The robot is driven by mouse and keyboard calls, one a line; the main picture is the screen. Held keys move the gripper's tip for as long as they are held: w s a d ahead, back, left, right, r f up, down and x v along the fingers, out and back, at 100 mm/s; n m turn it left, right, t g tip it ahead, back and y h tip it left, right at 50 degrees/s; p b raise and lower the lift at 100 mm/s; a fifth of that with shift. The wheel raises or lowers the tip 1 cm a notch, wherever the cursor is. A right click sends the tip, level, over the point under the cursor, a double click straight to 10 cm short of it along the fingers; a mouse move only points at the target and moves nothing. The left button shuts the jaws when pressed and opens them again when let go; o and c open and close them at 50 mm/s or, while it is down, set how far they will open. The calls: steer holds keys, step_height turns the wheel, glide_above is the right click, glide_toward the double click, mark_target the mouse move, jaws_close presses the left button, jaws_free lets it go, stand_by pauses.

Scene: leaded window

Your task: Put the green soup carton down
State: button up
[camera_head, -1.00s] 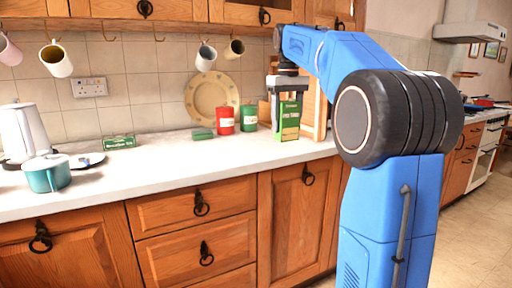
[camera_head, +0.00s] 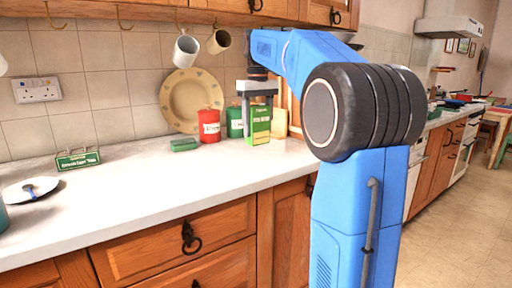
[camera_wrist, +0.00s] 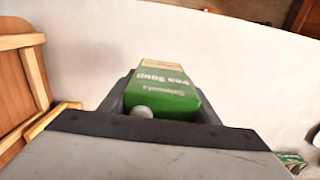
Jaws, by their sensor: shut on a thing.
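The green soup carton (camera_head: 258,128), with a yellowish lower front, is upright at the back right of the counter (camera_head: 150,192). My gripper (camera_head: 258,92) comes down from above and is shut on its upper part. In the wrist view, the carton (camera_wrist: 163,85) sits between the fingers with "Pea Soup" lettering showing. The carton's base is close to the counter top; I cannot tell whether it touches.
A red canister (camera_head: 209,126) and a partly hidden green canister (camera_head: 234,123) stand left of the carton. The counter's front middle is clear.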

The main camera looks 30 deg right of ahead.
mark_target(258, 105)
steer(key=shift+f, duration=3)
steer(key=shift+f, duration=0.1)
steer(key=o, duration=1.2)
steer(key=shift+c, duration=0.2)
step_height(258, 105, up, 12)
steer(key=shift+r, duration=0.1)
